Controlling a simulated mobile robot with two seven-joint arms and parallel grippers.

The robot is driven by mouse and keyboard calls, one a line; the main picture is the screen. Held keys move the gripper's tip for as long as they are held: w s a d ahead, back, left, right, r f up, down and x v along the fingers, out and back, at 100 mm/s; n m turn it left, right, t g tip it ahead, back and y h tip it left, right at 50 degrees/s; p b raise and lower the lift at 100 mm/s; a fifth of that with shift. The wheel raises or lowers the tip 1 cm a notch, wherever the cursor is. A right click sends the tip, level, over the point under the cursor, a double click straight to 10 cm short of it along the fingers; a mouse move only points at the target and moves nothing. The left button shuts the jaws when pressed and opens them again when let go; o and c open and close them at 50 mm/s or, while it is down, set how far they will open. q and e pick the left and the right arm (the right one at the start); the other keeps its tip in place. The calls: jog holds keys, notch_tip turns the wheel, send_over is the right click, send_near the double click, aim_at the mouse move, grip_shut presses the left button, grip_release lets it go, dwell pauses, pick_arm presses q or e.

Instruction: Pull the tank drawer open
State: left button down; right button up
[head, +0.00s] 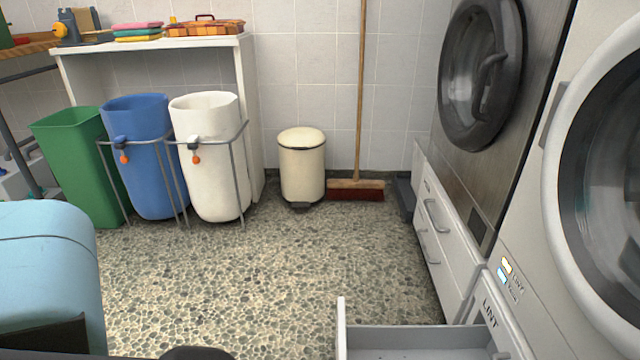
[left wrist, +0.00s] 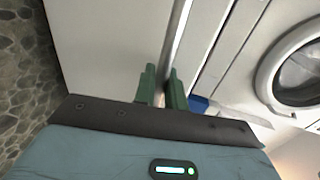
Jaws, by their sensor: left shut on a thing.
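A white drawer with a grey inside (head: 420,328) stands out from the machine front at the bottom right of the head view. Its lower part is cut off by the frame edge. I cannot tell from its front whether it is the tank drawer. In the left wrist view my left gripper (left wrist: 160,88) has its two green fingers closed on a thin, light edge or bar (left wrist: 177,45) beside a broad pale panel (left wrist: 105,45). The exact grip is partly hidden by the fingers. My right gripper is in neither view.
A panel marked LINT (head: 492,315) is beside the open drawer. White drawers with handles (head: 432,240) are under the dark machine (head: 480,75). Green (head: 75,165), blue (head: 143,160) and white bins (head: 210,160), a pedal bin (head: 302,165) and a broom (head: 357,188) stand behind. The middle floor is clear.

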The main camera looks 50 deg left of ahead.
pick_arm(q)
jog(key=shift+w+a, duration=0.1)
jog(key=c, duration=1.5)
grip_release()
jog(key=shift+c, duration=0.2)
jog(key=p+v, duration=0.1)
jog(key=v, duration=0.6)
jog(key=shift+s+a+p, duration=0.2)
jog(key=shift+s+p, duration=0.1)
jog(key=shift+s, duration=0.05)
jog(key=shift+r, duration=0.1)
